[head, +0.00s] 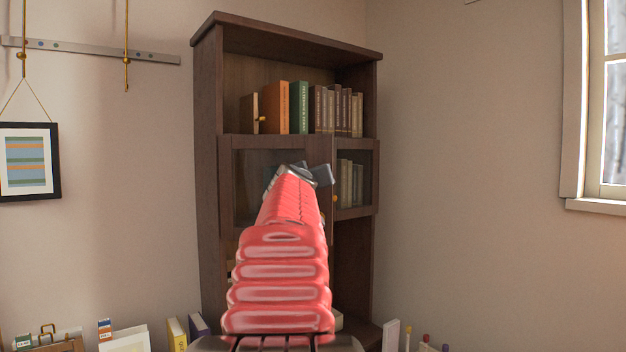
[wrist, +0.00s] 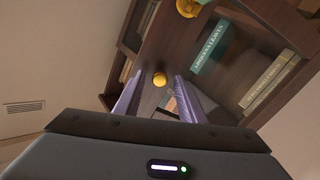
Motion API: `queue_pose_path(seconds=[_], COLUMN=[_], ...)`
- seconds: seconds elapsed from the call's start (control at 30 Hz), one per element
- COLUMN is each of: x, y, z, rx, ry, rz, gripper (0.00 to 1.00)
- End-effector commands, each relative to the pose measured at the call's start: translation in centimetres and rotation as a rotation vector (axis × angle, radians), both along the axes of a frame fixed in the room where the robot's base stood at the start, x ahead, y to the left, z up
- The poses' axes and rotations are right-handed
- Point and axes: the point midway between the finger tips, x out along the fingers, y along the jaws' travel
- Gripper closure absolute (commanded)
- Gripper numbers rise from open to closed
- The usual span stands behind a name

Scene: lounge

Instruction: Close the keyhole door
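A round brass knob (wrist: 159,79) shows on brown wood in the wrist view, between and beyond my fingers. My gripper (wrist: 158,97) has its two purple fingers apart, with nothing seen held; in the head view its dark end (head: 318,174) is before the doors.
A second brass knob (wrist: 188,7) is at the top of the wrist view, near a teal book (wrist: 212,47). Books (head: 335,110) stand on the upper shelf. Loose items (head: 178,334) line the floor. A framed picture (head: 27,162) hangs left; a window (head: 606,120) is right.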

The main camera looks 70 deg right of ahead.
Motion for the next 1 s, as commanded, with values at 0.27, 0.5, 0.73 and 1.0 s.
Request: queue_pose_path(seconds=[0.27,0.5,0.73,1.0], x=[-0.7,-1.3,-1.9,-2.6], y=[2.4,5.3,8.0,11.1], z=[0.0,0.1,0.0,-0.1], rx=[-0.001,-0.002,-0.002,-0.001], ry=[0.0,0.0,0.0,0.0], rz=[-0.001,0.0,0.0,0.001], gripper=[0.63,0.63,0.63,0.63])
